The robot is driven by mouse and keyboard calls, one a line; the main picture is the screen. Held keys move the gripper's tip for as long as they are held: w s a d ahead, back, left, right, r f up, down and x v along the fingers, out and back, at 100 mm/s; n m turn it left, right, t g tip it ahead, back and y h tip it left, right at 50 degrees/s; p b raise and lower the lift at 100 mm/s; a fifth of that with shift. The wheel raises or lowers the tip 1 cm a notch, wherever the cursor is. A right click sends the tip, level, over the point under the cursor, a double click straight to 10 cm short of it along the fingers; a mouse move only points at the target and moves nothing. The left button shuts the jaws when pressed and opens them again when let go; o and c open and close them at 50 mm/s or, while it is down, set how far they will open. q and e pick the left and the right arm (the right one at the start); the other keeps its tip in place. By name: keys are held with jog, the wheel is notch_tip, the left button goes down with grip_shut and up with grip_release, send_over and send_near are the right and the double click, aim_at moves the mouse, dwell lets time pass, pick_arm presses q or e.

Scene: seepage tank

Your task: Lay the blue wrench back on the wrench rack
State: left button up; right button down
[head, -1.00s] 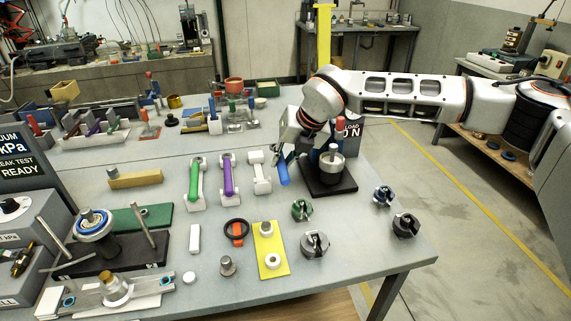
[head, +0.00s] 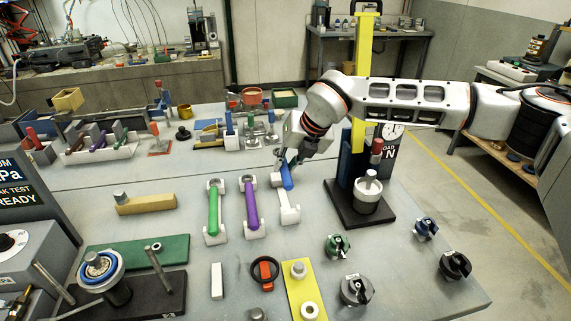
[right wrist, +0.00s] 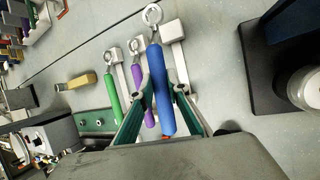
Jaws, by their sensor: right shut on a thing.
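The wrench rack is a row of white cradles. The green wrench (head: 213,210) and the purple wrench (head: 251,205) lie in two of them. The third cradle (head: 290,212) is at the right end of the row. My right gripper (head: 287,163) is shut on the blue wrench (head: 286,177), which lies over the upper part of that cradle in the head view. In the right wrist view the blue handle (right wrist: 161,88) is between the fingers, its ring end pointing up, with the white cradle (right wrist: 178,58) just right of it. Whether they touch, I cannot tell. My left gripper is out of view.
A black-based stand (head: 357,205) with a yellow column is close to the right of the gripper. Green (head: 338,246), blue and dark knobs sit in front. A yellow plate (head: 303,290) lies nearer. The bench strip between rack and plate is mostly clear.

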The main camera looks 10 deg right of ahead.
jog(key=shift+f+b, duration=0.25)
jog(key=shift+b, duration=0.35)
jog(key=shift+f+b, duration=2)
jog(key=shift+f, duration=1.9)
jog(key=c, duration=1.9)
grip_release()
jog(key=shift+f, duration=0.1)
